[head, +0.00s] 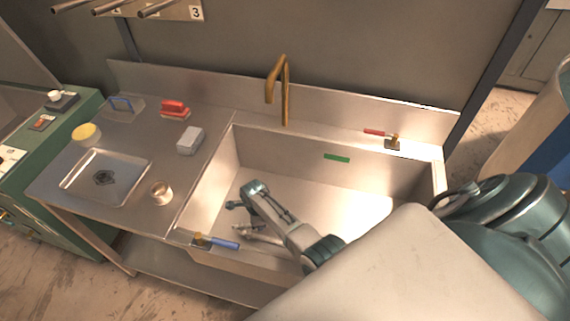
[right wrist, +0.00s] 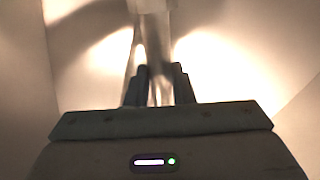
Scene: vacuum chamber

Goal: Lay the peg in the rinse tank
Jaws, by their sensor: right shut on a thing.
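The rinse tank (head: 345,200) is the deep metal basin in the middle of the head view. My right arm reaches down into it from the right, and my right gripper (right wrist: 160,85) is low inside the tank. In the right wrist view its two dark fingers are shut on a pale, shiny peg (right wrist: 154,50), which extends away from the fingers toward a bright surface. In the head view the peg is hard to tell apart from the arm and shadows, and I cannot tell whether it touches the tank floor. My left gripper is not in view.
A brass tap (head: 284,95) stands behind the tank. A red-handled valve (head: 391,141) is at the back right and a blue-handled one (head: 222,243) at the front left. The left counter holds a metal tray (head: 136,158), a small cup (head: 161,192) and a grey block (head: 190,141).

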